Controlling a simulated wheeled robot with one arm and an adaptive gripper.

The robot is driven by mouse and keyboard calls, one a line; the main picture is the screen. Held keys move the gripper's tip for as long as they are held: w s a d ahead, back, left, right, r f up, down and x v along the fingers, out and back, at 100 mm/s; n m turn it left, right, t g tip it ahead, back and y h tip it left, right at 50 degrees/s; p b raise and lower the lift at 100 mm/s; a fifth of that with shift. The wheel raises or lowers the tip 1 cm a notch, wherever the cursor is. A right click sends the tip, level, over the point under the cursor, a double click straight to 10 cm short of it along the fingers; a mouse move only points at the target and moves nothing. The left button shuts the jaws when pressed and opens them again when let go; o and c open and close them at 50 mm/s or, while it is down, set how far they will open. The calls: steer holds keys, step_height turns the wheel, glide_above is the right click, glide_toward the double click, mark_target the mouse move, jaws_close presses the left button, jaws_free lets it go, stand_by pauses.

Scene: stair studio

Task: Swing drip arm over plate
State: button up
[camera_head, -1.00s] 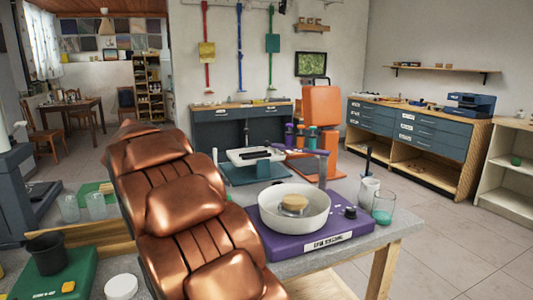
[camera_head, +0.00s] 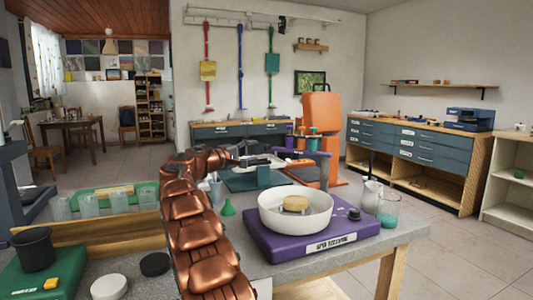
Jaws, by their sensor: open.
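A purple spin machine (camera_head: 312,238) stands on the grey bench, with a white round bowl (camera_head: 275,215) on top. A tan round piece (camera_head: 295,204) sits in the bowl's middle; I cannot tell whether it is the plate or its support. The purple drip arm (camera_head: 309,154) is a horizontal bar on an upright post behind the bowl's right side. Its bar points left, behind the bowl. My gripper (camera_head: 245,157) is small and partly hidden at the end of my copper arm, left of the bar, behind and above the bowl. It is open, with nothing visible in it.
Several glasses, a dark pot (camera_head: 34,248) and round lids are at the left. An orange machine (camera_head: 322,125) stands behind the bench.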

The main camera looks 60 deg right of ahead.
mark_target(267, 148)
steer(key=shift+s+d+p, duration=0.25)
steer(key=shift+d+p, duration=0.05)
steer(key=shift+d, duration=1)
steer(key=shift+s+d+p, duration=0.25)
steer(key=shift+d+p, duration=0.1)
steer(key=shift+d, duration=0.9)
steer(key=shift+s+d+p, duration=0.25)
steer(key=shift+d+p, duration=0.05)
steer(key=shift+d, duration=1)
steer(key=shift+c, duration=0.2)
jaws_close()
